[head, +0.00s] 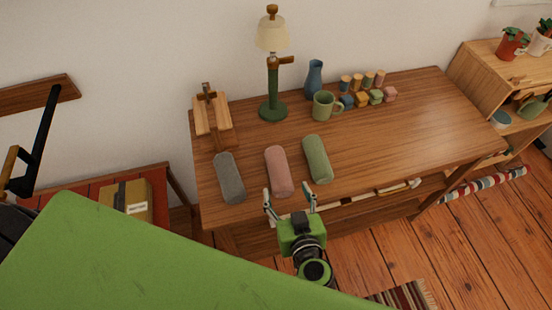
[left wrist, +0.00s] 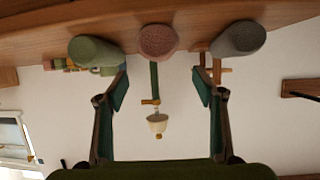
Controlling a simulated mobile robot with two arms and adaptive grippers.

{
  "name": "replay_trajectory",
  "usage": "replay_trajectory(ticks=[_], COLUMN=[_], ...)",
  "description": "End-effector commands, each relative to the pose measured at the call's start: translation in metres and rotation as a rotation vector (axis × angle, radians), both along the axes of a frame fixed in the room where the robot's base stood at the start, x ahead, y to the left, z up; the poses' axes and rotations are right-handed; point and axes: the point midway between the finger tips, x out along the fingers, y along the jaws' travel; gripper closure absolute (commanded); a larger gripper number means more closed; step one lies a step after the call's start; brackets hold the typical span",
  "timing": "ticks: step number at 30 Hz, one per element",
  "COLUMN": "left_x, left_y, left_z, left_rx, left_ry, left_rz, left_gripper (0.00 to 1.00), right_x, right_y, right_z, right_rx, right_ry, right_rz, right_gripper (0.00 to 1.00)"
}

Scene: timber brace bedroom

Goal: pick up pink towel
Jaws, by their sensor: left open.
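The pink towel (head: 279,171) is a rolled cylinder lying on the wooden desk (head: 420,120), between a grey rolled towel (head: 229,178) and a green rolled towel (head: 317,159). My left gripper (head: 290,203) is open and empty at the front edge of the desk, just in front of the near end of the pink towel. In the left wrist view, which is upside down, the round end of the pink towel (left wrist: 157,41) lies beyond and between the spread fingers (left wrist: 163,90). The green towel (left wrist: 95,50) and grey towel (left wrist: 238,38) flank it. My right gripper is not in view.
A lamp (head: 273,80), a blue vase (head: 314,79), a green mug (head: 324,105) and several small colored blocks (head: 362,99) stand toward the back of the desk. A wooden stand (head: 213,118) is behind the grey towel. The desk's right part is clear.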

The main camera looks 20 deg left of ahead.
Motion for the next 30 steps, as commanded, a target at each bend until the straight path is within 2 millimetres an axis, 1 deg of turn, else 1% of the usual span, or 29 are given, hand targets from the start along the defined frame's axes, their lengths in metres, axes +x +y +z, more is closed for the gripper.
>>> replay_trajectory(ticks=[4, 9, 12, 17, 22, 27, 30], left_x=[0.022, 0.048, 0.058, 0.066, 0.084, 0.101, 0.105], left_y=[0.013, 0.028, 0.034, 0.039, 0.048, 0.057, 0.06], left_z=[-0.008, -0.022, -0.028, -0.032, -0.041, -0.051, -0.054], left_rx=[0.005, 0.005, 0.004, 0.003, 0.005, 0.003, 0.001], left_ry=[-0.003, -0.003, -0.002, -0.001, -0.003, -0.002, -0.002], left_rz=[0.0, -0.001, -0.001, -0.001, -0.001, 0.001, 0.0], left_gripper=[0.38, 0.38, 0.38, 0.38, 0.38, 0.38, 0.38], right_x=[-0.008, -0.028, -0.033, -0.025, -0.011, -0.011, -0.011], right_y=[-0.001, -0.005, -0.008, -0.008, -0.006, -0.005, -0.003], right_z=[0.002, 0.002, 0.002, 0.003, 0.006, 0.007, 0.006], right_rx=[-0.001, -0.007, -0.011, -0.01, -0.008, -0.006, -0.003], right_ry=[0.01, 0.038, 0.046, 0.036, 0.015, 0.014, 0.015], right_rz=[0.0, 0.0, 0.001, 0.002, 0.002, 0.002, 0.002], right_gripper=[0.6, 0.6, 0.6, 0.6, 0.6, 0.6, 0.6])
